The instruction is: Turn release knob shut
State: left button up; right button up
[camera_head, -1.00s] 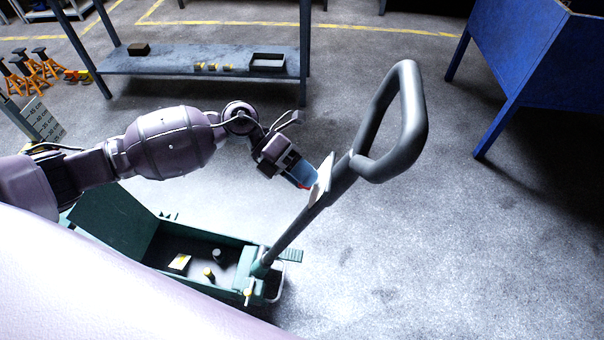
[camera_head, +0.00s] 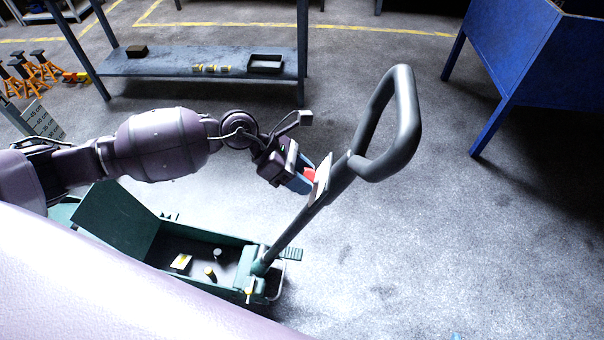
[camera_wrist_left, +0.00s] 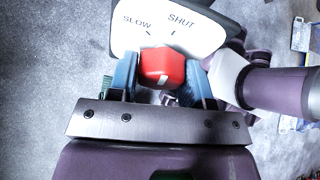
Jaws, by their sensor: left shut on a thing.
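The red release knob (camera_wrist_left: 162,68) sits between the two blue fingers of my left gripper (camera_wrist_left: 161,82), which is shut on it. A white line on the knob's face shows in the left wrist view. Behind it is a white plate (camera_wrist_left: 205,32) with the words SLOW and SHUT; part of the plate is hidden by the knob and gripper. In the head view, my left gripper (camera_head: 301,180) reaches the knob (camera_head: 310,174) at the plate (camera_head: 322,180) on the jack's grey handle (camera_head: 340,180). My right gripper is not in view.
The green jack body (camera_head: 200,235) stands below, with small items in its tray. A grey shelf bench (camera_head: 190,62) is at the back, a blue bench (camera_head: 530,60) at the right. Orange stands (camera_head: 35,65) are at far left. The floor right of the handle is clear.

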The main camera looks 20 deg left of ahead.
pick_arm(q)
jog(key=shift+m+t, duration=0.6)
jog(key=shift+m, duration=0.3)
jog(key=o, duration=0.9)
jog(key=v, duration=1)
jog(key=shift+a+r+p, duration=0.25)
jog(key=shift+r+p, duration=0.1)
